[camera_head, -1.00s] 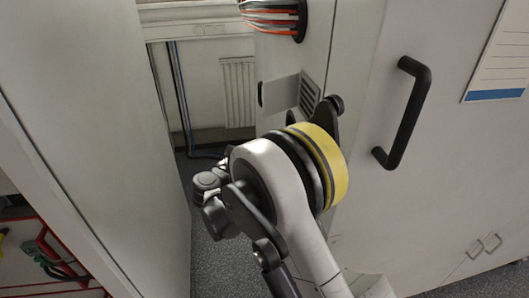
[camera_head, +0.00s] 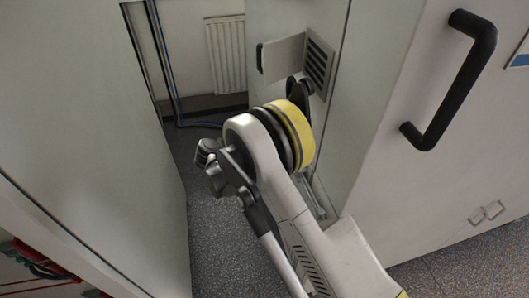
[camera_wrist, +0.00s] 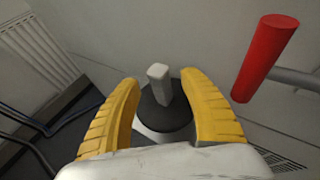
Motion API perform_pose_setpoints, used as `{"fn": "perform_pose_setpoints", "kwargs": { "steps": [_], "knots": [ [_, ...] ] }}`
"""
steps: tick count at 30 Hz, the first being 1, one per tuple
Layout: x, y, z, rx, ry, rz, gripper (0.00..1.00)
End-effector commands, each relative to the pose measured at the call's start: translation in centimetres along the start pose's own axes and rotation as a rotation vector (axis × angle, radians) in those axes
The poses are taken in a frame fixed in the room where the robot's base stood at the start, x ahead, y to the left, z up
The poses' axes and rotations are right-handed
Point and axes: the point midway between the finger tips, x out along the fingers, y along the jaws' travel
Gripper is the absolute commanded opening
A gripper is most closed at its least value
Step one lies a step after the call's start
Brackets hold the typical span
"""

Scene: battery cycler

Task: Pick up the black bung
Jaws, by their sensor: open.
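The black bung (camera_wrist: 165,109) shows in the wrist view, between the two yellow fingers. It is dark and rounded, with a pale grey square-sided stub (camera_wrist: 159,84) standing up from its top. A light grey part shows below it, partly hidden by my gripper. My gripper (camera_wrist: 158,88) is open, with one finger on each side of the bung. A gap shows beside the stub on both sides; I cannot tell whether the fingers touch the bung lower down. In the head view my arm blocks the sight of the fingers, and I cannot make out the bung.
A red cylinder (camera_wrist: 265,57) on a grey rod stands close right of the fingers. A cabinet with a black handle (camera_head: 459,79) is at the right. A vent grille (camera_head: 319,64) and a flat plate (camera_head: 283,58) are beyond my arm. A pale panel (camera_head: 85,120) stands left; speckled floor lies between.

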Motion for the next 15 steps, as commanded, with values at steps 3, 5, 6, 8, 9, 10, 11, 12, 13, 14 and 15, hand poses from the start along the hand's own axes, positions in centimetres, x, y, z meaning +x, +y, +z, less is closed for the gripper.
{"fn": "perform_pose_setpoints", "kwargs": {
  "steps": [3, 5, 6, 8, 9, 10, 11, 12, 13, 14, 15],
  "knots": [
    [2.2, 0.0, -0.2, 0.0, 0.0, -0.002, 0.51],
    [2.8, 0.0, -0.1, 0.0, 0.0, -0.002, 0.51],
    [3.0, 0.0, 0.0, -0.001, 0.0, 0.0, 0.51],
    [3.0, 0.0, 0.1, -0.001, 0.0, 0.001, 0.51],
    [2.9, 0.0, 0.1, -0.001, 0.0, 0.001, 0.51],
    [2.9, 0.0, 0.1, -0.001, 0.0, 0.001, 0.51],
    [2.9, 0.0, 0.1, -0.001, 0.0, 0.001, 0.51],
    [2.9, 0.0, 0.1, -0.001, 0.0, 0.001, 0.5],
    [2.9, 0.0, 0.1, -0.001, 0.0, 0.001, 0.4],
    [2.9, 0.0, 0.1, -0.001, 0.0, 0.001, 0.31],
    [2.9, 0.0, 0.1, -0.001, 0.0, 0.001, 0.19]
  ]
}}
